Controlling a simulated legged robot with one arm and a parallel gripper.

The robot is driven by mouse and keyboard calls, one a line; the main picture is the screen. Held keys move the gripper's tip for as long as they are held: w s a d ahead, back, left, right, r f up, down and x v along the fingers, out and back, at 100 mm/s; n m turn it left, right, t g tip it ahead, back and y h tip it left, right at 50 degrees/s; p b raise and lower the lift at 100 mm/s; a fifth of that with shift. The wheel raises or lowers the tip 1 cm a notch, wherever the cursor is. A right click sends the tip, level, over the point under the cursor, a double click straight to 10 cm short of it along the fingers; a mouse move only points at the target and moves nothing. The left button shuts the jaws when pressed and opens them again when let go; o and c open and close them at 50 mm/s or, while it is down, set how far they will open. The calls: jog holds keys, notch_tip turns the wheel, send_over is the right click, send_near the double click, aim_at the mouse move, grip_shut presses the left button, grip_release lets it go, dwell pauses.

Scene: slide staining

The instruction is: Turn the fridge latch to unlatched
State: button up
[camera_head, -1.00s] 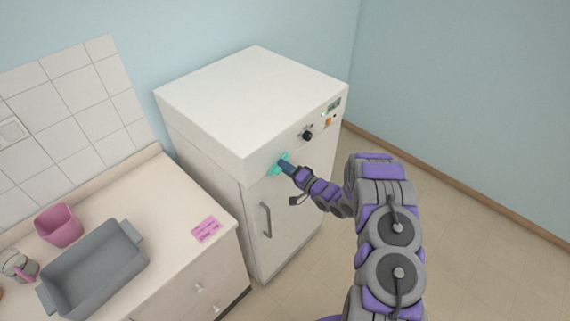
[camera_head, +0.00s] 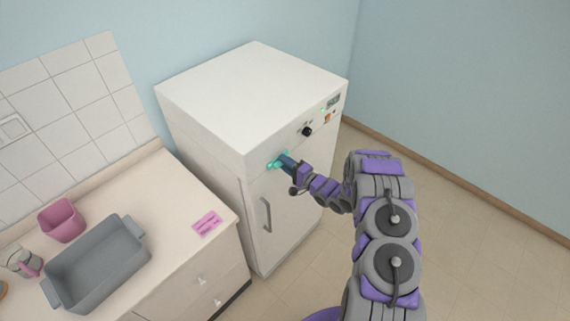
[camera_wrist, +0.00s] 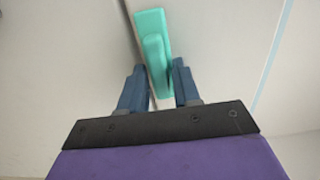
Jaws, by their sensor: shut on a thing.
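The white fridge (camera_head: 205,135) stands against the wall, its door closed, with a grey vertical handle (camera_head: 265,214) on the door. The teal latch (camera_head: 274,163) sits on the fridge front near the top of the door; it also shows in the wrist view (camera_wrist: 153,45). My gripper (camera_head: 286,162) is at the latch, shut on it. In the wrist view the two blue fingers (camera_wrist: 158,85) stand on either side of the latch's lower part. The latch's raised bar looks slightly tilted there. The fingers hide part of the latch in the head view.
A counter (camera_head: 180,190) left of the fridge holds a grey tray (camera_head: 62,290), a pink container (camera_head: 62,219) and a pink card (camera_head: 207,223). A black knob (camera_head: 306,131) and a small display (camera_head: 333,101) are on the fridge's upper front. The floor at right is clear.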

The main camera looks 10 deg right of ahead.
jog(key=shift+d+f, duration=0.1)
jog(key=o, duration=0.6)
jog(key=shift+o, duration=1.1)
jog(key=shift+w+f, duration=0.1)
jog(key=shift+w, duration=0.05)
jog(key=shift+d, duration=0.1)
jog(key=b+v, duration=0.2)
jog(key=v, duration=1.5)
jog(key=shift+d, duration=0.15)
